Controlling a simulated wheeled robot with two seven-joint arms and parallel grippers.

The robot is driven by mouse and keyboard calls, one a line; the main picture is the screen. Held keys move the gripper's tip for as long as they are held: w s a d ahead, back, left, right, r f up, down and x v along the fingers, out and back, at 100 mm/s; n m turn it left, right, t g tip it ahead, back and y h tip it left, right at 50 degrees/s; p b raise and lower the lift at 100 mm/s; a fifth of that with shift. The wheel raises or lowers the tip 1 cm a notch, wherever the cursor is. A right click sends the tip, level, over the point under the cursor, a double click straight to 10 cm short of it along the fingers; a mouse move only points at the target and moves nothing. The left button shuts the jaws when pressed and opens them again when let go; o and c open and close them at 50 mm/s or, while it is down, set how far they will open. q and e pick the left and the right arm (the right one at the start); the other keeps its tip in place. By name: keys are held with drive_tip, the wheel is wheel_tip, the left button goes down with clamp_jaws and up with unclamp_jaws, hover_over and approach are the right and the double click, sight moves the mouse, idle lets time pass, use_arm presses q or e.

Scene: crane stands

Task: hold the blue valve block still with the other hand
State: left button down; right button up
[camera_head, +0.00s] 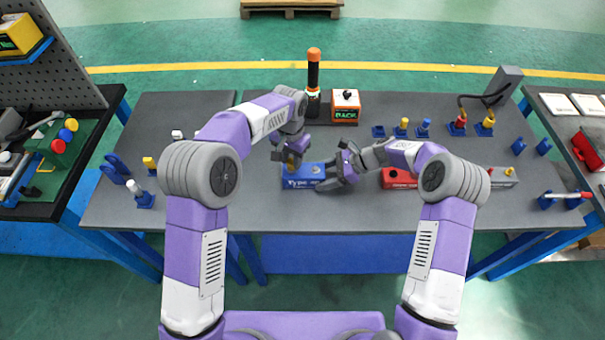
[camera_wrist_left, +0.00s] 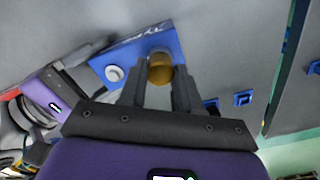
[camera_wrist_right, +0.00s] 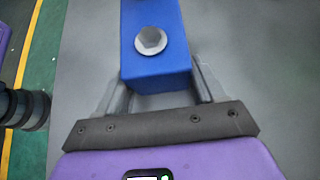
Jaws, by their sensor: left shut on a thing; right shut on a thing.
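The blue valve block (camera_head: 300,184) lies on the grey table in front of me, with white lettering on its front face. It also shows in the left wrist view (camera_wrist_left: 130,50) and the right wrist view (camera_wrist_right: 157,72). A brass knob (camera_wrist_left: 160,68) stands on one end, and my left gripper (camera_head: 292,161) is shut on it from above. A grey hex bolt head (camera_wrist_right: 151,40) is on the other end. My right gripper (camera_head: 328,176) is shut across the block's right end, one finger on each side.
A red block (camera_head: 398,179) lies right of my right gripper. An orange-and-black cylinder (camera_head: 313,80) and an orange box (camera_head: 345,107) stand behind. Small blue holders with yellow pieces (camera_head: 402,128) stand at the back right. The front table strip is bare.

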use_arm(q)
drive_tip(key=n, duration=0.4)
drive_tip(key=shift+r, duration=0.1)
drive_tip(key=shift+n, duration=0.6)
drive_tip(key=n, duration=0.3)
drive_tip(key=shift+n, duration=0.4)
drive_tip(key=shift+r, duration=2)
